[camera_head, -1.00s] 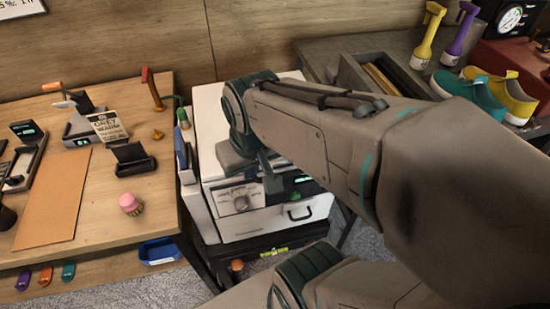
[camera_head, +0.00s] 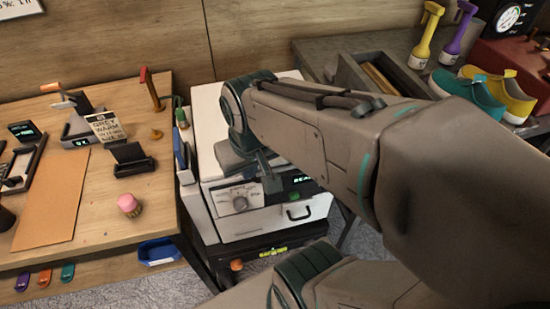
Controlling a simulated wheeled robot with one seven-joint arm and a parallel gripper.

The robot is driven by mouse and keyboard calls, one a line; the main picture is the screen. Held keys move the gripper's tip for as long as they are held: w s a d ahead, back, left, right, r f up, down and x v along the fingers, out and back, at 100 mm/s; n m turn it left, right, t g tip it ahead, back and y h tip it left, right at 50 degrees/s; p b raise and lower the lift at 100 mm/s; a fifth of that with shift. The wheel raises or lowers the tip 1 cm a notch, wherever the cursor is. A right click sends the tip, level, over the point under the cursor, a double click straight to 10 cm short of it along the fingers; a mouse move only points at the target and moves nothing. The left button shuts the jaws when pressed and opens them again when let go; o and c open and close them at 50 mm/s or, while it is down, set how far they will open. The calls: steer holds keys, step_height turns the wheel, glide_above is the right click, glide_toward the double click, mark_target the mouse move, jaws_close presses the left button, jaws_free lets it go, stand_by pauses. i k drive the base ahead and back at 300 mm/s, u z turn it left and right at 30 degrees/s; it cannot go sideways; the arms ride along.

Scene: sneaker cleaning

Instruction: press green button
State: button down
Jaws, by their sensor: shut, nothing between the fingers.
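A white box-shaped machine (camera_head: 212,212) stands between the two tables, with a round grey dial (camera_head: 240,203) and a drawer handle on its front. A small green button (camera_head: 295,196) sits on the front panel, just below a dark display with lit green letters (camera_head: 303,180). My gripper (camera_head: 270,186) points down in front of the panel, between the dial and the display. It is shut and empty, left of the green button and apart from it in the picture. I cannot tell how far its tips are from the panel. My arm hides part of the machine's top and right side.
A wooden table (camera_head: 110,225) at left holds an orange sheet (camera_head: 52,200), a pink-topped brush (camera_head: 129,204) and several tools. A grey table (camera_head: 318,50) at right carries spray bottles and teal (camera_head: 470,97) and yellow shoes. A blue tray (camera_head: 158,251) sits below the left table's edge.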

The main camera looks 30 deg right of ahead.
mark_target(294, 195)
steer(key=z, duration=0.2)
steer(key=k, duration=1.1)
steer(key=z, duration=1.3)
